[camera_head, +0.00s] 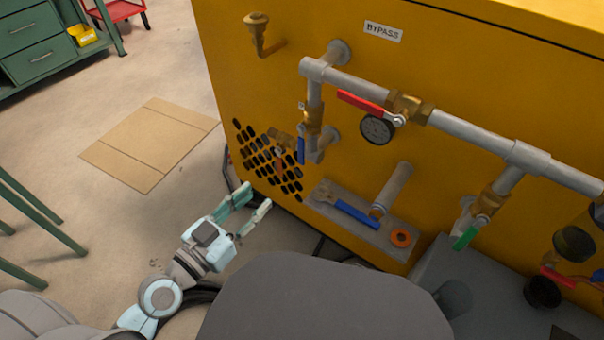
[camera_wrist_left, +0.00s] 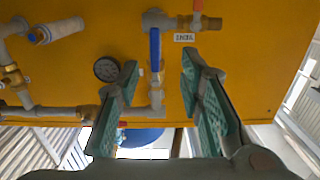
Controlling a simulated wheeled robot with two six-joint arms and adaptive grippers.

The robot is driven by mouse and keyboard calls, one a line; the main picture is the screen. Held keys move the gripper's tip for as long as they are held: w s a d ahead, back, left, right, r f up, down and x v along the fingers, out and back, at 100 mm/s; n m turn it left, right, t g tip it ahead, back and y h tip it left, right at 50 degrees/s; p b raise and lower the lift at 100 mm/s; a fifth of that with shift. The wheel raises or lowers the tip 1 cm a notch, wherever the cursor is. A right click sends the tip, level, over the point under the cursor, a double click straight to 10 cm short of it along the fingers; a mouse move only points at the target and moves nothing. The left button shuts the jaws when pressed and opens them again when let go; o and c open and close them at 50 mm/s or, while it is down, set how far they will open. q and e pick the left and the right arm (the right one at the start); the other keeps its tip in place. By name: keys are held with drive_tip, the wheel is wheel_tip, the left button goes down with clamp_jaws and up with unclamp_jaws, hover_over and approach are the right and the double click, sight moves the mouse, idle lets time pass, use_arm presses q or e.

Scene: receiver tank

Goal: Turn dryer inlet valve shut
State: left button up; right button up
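A valve with a blue lever (camera_head: 301,150) sits on the left vertical pipe of the yellow cabinet, its lever lying along the pipe. In the left wrist view, upside down, the blue lever (camera_wrist_left: 155,50) shows between my open fingers, farther off. No label naming a dryer inlet is readable; a small label (camera_wrist_left: 184,37) near it is too blurred. My left gripper (camera_head: 256,201) is open and empty, low and left of the valve, apart from it. It also shows in the left wrist view (camera_wrist_left: 160,70). My right gripper is out of view.
A red-lever valve (camera_head: 362,102) and gauge (camera_head: 377,130) are on the upper pipe; a green-lever valve (camera_head: 466,238) is at right. Flat cardboard (camera_head: 150,145) lies on open floor.

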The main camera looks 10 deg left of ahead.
sight(300, 154)
use_arm(q)
drive_tip(key=x, duration=0.4)
drive_tip(key=r+p+x, duration=0.1)
drive_tip(key=x, duration=0.4)
drive_tip(key=r+x, duration=0.1)
drive_tip(key=x, duration=0.3)
drive_tip(key=shift+w+d, duration=0.1)
drive_tip(key=shift+d, duration=0.3)
drive_tip(key=shift+w+d, duration=0.2)
drive_tip(key=shift+w, duration=0.25)
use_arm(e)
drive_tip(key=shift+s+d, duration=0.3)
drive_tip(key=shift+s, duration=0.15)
use_arm(q)
clamp_jaws()
